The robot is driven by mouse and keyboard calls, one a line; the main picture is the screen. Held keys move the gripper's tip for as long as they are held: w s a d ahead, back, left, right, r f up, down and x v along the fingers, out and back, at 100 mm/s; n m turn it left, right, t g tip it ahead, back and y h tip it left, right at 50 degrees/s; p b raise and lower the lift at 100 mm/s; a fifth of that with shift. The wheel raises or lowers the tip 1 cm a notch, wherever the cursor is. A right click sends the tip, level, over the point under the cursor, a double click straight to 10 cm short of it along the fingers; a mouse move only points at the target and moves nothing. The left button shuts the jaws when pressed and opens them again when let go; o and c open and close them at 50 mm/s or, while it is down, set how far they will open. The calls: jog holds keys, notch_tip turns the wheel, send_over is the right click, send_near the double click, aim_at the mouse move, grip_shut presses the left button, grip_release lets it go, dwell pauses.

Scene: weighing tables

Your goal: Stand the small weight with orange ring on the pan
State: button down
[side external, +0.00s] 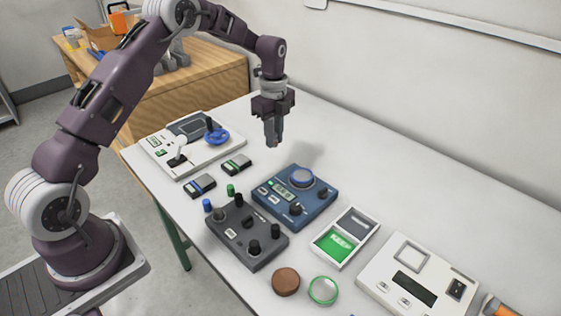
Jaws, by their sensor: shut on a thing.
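My gripper (273,141) points down in the air, behind and left of the blue scale (277,212). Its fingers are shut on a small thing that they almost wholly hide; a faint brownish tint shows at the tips. It is probably the small weight with orange ring, but I cannot make out the ring. No orange-ringed weight shows elsewhere. The scale's round pan (301,177) is bare, at its far end. The dark grey weight block (262,262) stands in front of the scale, with several black-topped weights or knobs on it.
A white device with a blue ring (217,136) stands at the left. Small blue (207,205) and green (230,189) pieces lie near two dark boxes. A white tray (359,253), brown disc (286,281), green-rimmed disc (323,290) and white scale (380,283) stand at right.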

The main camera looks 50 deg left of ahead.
send_near(302, 174)
notch_tip(302, 174, down, 6)
jog(key=shift+f, duration=0.2)
jog(key=shift+f, duration=0.1)
jog(key=c, duration=1.3)
grip_release()
notch_tip(302, 174, up, 12)
jog(key=shift+r, duration=0.25)
